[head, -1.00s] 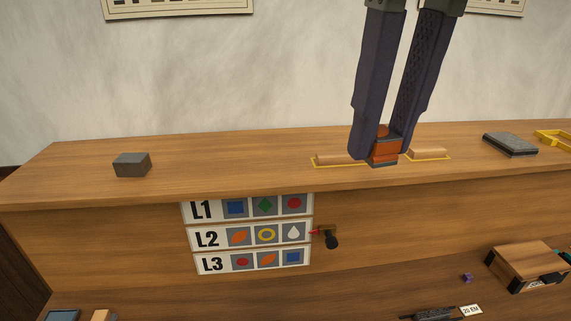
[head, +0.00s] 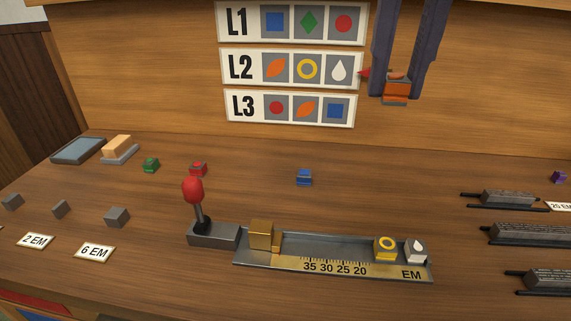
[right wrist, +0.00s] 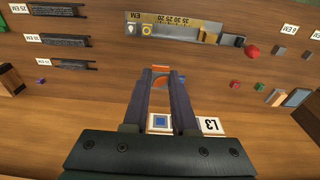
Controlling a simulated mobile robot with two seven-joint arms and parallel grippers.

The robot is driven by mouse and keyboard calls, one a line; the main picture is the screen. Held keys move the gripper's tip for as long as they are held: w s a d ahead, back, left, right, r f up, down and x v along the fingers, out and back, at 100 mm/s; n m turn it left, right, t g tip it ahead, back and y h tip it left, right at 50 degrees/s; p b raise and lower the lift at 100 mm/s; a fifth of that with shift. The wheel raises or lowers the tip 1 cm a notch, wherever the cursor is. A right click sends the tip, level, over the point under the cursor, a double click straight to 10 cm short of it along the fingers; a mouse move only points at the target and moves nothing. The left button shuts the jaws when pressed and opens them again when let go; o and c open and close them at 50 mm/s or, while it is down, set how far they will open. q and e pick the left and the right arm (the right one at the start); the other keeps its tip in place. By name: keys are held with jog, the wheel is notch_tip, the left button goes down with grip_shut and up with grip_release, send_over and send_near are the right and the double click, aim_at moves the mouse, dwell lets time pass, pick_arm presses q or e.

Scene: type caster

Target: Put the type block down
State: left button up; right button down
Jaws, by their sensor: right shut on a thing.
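My right gripper (head: 396,84) reaches down from the top of the head view and is shut on an orange type block (head: 396,93). The block hangs in the air in front of the upright board, to the right of the L2 row. In the right wrist view the block (right wrist: 168,82) sits between the two fingertips. The grey composing stick (head: 338,253) lies on the bench below and holds a yellow ring block (head: 386,248) and a white drop block (head: 416,251) at its right end. My left gripper is not in view.
A red-knobbed lever (head: 194,195) stands at the stick's left end. Blue (head: 304,177), red (head: 198,169) and green (head: 151,165) blocks stand behind it. Dark racks (head: 510,198) are at right, grey spacers (head: 117,217) at left.

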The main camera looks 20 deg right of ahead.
jog(key=shift+f, duration=0.65)
jog(key=b, duration=0.4)
send_over(356, 252)
jog(key=f, duration=1.5)
jog(key=shift+s, duration=0.2)
notch_tip(356, 252, down, 5)
jog(key=shift+a+r+b, duration=0.1)
jog(key=shift+b, duration=0.3)
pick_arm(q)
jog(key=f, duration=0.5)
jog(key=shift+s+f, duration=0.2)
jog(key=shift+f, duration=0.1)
pick_arm(e)
jog(key=c, duration=1)
grip_release()
